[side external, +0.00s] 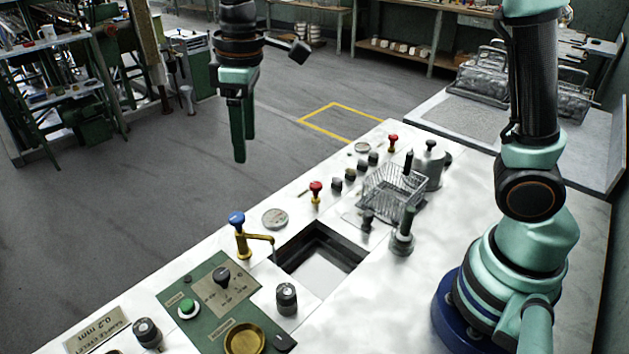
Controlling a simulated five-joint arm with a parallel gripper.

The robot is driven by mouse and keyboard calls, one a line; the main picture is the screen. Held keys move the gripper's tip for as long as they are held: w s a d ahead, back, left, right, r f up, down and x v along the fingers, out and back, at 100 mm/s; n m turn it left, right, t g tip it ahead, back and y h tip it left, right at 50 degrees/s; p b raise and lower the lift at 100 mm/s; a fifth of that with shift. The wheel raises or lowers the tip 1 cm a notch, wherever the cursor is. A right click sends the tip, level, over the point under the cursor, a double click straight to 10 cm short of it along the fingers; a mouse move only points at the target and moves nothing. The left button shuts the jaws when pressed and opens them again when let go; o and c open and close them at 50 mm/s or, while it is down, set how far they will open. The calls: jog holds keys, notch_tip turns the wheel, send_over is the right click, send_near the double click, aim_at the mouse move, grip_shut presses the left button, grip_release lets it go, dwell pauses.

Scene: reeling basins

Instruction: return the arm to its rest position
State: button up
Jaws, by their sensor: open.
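My gripper (240,130) hangs at the upper left of the side external view, fingers pointing down. It is in the air, apart from the counter and everything on it, and nothing shows between its fingers. The two fingers overlap from this angle, so the gap between them is hard to see. My arm's base stands at the right on the white counter (440,285), and the upper part of the arm runs out of the picture at the top.
The counter has a sunken basin (308,232), a blue-topped brass tap (240,238), red knobs (316,190), a wire basket (393,190), a metal canister (430,165) and a green control panel (195,290). Clear floor (130,190) lies left of the counter. Workbenches stand behind.

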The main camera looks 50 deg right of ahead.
jog(key=s+d+r+m+t, duration=0.1)
jog(key=s+d+m+t, duration=0.3)
jog(key=s+d+m, duration=0.3)
jog(key=s+d, duration=0.5)
jog(key=d, duration=0.2)
jog(key=shift+s+m+t, duration=0.3)
jog(key=shift+m, duration=0.1)
